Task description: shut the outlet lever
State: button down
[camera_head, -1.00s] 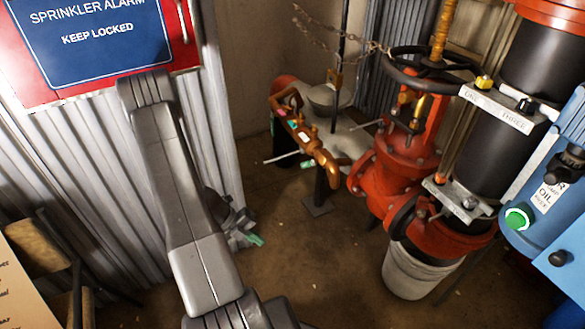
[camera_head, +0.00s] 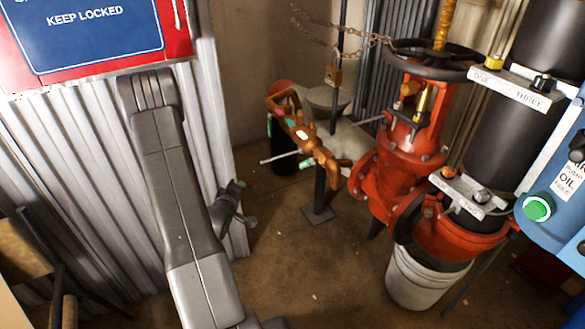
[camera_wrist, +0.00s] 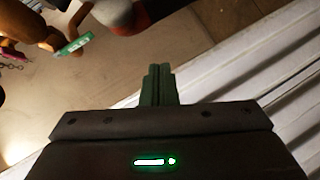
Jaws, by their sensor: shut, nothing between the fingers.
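A copper-coloured pipe manifold (camera_head: 312,146) stands on a post in the middle of the head view. A thin pale lever (camera_head: 280,157) sticks out from it to the left, and a second pale rod (camera_head: 372,119) shows on its right. I cannot read which one is the outlet lever. In the wrist view, a green tag (camera_wrist: 74,45) hangs by the copper pipe (camera_wrist: 62,32) at upper left. My gripper's green fingers (camera_wrist: 158,84) are shut and empty, apart from the pipe. In the head view my wrist is left of the manifold, its fingers mostly hidden.
A red valve (camera_head: 398,165) with a black handwheel (camera_head: 432,58) stands right of the manifold, above a white bucket (camera_head: 418,278). A chain with a padlock (camera_head: 333,76) hangs behind. The corrugated wall (camera_head: 75,180) is close to my arm. Floor (camera_head: 300,265) in front is clear.

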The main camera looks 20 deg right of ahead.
jog(key=s+d+r+m+g+h+b, duration=0.1)
jog(key=s+d+r+m+h, duration=0.3)
jog(key=r+m+h, duration=0.15)
jog(key=m+g+h+b, duration=0.1)
jog(key=m+g+h, duration=0.4)
jog(key=m+h, duration=0.15)
send_near(306, 164)
jog(key=w+a+f, duration=0.1)
jog(key=w+a, duration=0.1)
jog(key=w, duration=0.2)
jog(key=b+x, duration=0.1)
jog(key=x, duration=0.8)
jog(key=shift+d+b, duration=0.2)
jog(key=shift+b, duration=0.1)
